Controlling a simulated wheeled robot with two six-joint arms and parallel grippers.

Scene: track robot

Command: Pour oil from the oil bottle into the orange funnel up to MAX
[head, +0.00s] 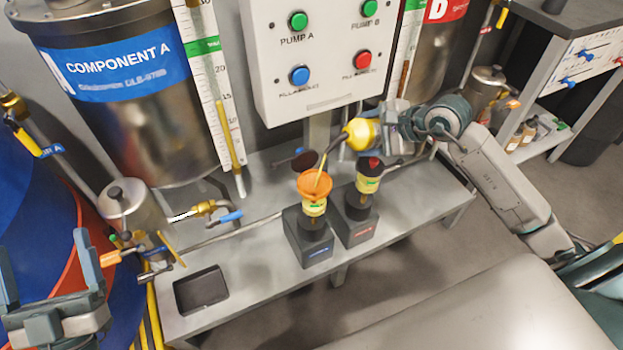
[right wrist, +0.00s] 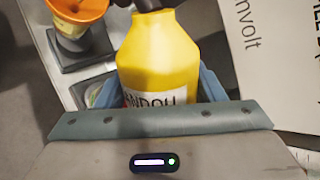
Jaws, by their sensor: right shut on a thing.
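The yellow oil bottle (head: 363,135) is tipped on its side, its dark spout pointing left and down. My right gripper (head: 378,130) is shut on the bottle; in the right wrist view the bottle (right wrist: 160,60) sits between the blue fingers. A thin yellow stream runs from the spout into the orange funnel (head: 314,184). The funnel stands upright on a small yellowish reservoir (head: 314,209) on a dark block (head: 308,243). The MAX mark and oil level are too small to read. My left gripper (head: 43,265) is open and empty at the lower left.
A second reservoir (head: 368,183) with a dark and red cap stands just right of the funnel. A dark round lid (head: 304,160) is behind the funnel. The pump button panel (head: 320,50) hangs above. The grey bench (head: 255,255) has a black tray (head: 201,290) at left.

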